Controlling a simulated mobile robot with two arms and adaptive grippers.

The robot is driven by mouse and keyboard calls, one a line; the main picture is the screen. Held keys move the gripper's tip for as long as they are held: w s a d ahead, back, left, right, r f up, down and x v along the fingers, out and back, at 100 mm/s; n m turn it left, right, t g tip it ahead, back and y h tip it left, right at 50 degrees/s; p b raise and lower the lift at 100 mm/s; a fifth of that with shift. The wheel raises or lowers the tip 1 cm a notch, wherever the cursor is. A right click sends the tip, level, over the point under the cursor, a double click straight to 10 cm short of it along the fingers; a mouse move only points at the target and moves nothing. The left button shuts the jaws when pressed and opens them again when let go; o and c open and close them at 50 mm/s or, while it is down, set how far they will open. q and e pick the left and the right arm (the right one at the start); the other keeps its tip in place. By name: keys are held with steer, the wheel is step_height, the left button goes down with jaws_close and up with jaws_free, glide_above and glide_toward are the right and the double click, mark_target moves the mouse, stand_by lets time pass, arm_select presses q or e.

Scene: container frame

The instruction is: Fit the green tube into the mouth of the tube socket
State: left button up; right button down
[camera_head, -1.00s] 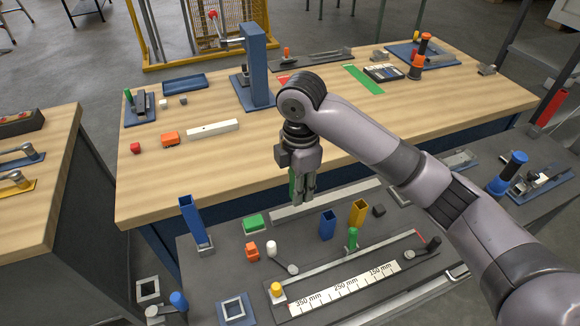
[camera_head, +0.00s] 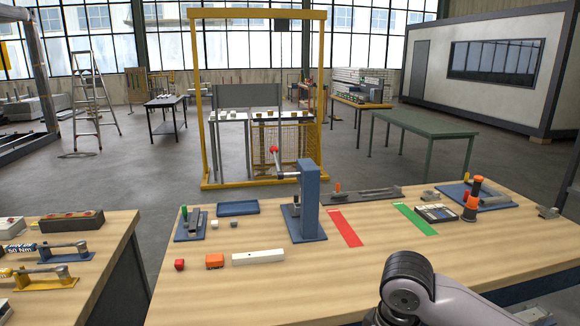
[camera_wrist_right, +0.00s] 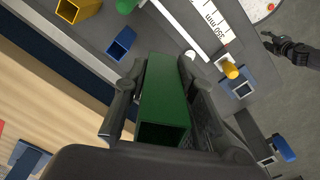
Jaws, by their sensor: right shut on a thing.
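The green tube (camera_wrist_right: 166,92), a hollow square piece, lies between the fingers of my right gripper (camera_wrist_right: 162,76) in the right wrist view. The gripper is shut on its sides, and the tube's open end faces the camera. A blue plate with a square grey-rimmed opening (camera_wrist_right: 252,82), which looks like a socket, lies on the dark bench to the right of the tube, apart from it. A dark gripper, apparently my left (camera_wrist_right: 290,50), shows at the right edge; its jaws are too small to read. The head view shows only part of my right arm, neither gripper.
On the dark bench are a blue tube (camera_wrist_right: 121,43), a yellow tube (camera_wrist_right: 78,12), a ruler strip (camera_wrist_right: 205,22) and a yellow knob (camera_wrist_right: 231,71). Another blue-topped fixture (camera_wrist_right: 283,149) stands lower right. The wooden table (camera_head: 300,285) holds a blue upright press (camera_head: 308,205).

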steer(key=s+d+f+m+b, duration=0.1)
steer(key=s+d+m, duration=0.2)
steer(key=s+m, duration=0.3)
steer(key=m, duration=0.2)
steer(key=shift+s+d+f+m, duration=0.15)
steer(key=shift+s+f+m, duration=0.1)
steer(key=shift+f+m, duration=0.1)
